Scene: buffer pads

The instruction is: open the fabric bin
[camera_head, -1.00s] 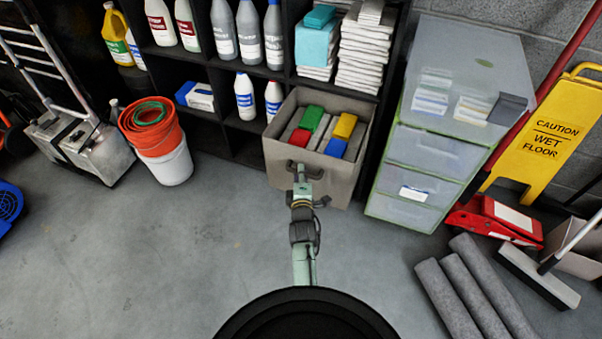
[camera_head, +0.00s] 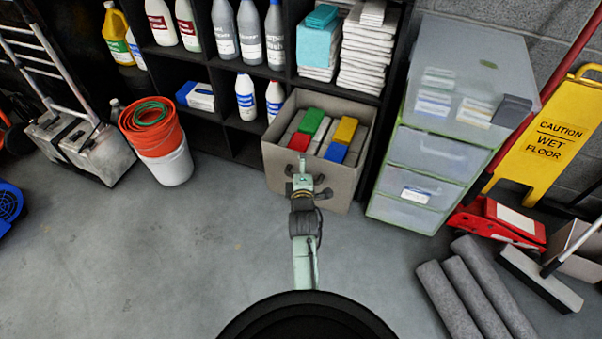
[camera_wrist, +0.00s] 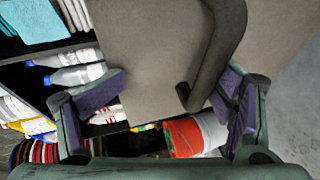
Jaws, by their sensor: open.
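The fabric bin (camera_head: 330,187) is a beige-grey box in the lower shelf opening, standing out from the shelf with its inside showing from above. Red, green, yellow and blue pads and grey ones lie in it. My gripper (camera_head: 304,178) is at its front face. In the wrist view my gripper (camera_wrist: 168,88) has its two purple-padded fingers spread apart. The bin's front panel (camera_wrist: 150,50) fills the upper middle there. Its dark curved handle (camera_wrist: 216,55) reaches down between the fingers, closer to the right one, with no grip on it. The handle is hard to make out in the head view.
A clear-topped drawer unit (camera_head: 425,150) stands close on the bin's right. The black shelf (camera_head: 238,150) holds bottles and towels. An orange-and-white bucket (camera_head: 168,165) stands left. Grey rolls (camera_head: 460,300) lie at lower right. The floor before the bin is open.

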